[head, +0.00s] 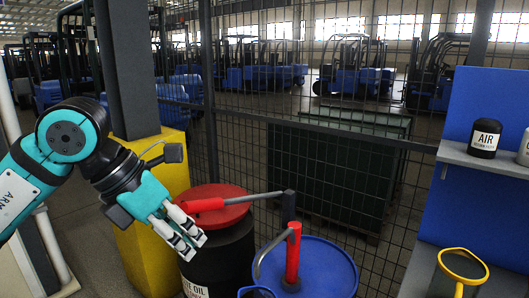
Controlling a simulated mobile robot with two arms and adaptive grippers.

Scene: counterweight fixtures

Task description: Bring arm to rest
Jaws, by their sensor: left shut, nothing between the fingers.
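My left arm comes in from the left, and its teal and grey left gripper (193,245) is shut and empty. It hangs in front of the dark drum with the red lid (232,196). A grey lever with a red grip (203,204) reaches left from a dark post (290,206), nearly level over the red lid. The gripper is just below and left of the red grip; I cannot tell whether they touch. A red upright cylinder (293,255) with a curved grey bar stands over the blue drum lid (325,268). My right gripper is not in view.
A yellow column guard (148,245) stands behind my gripper. A wire mesh fence (345,75) closes off the back, with a dark green crate (340,165) and forklifts beyond.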

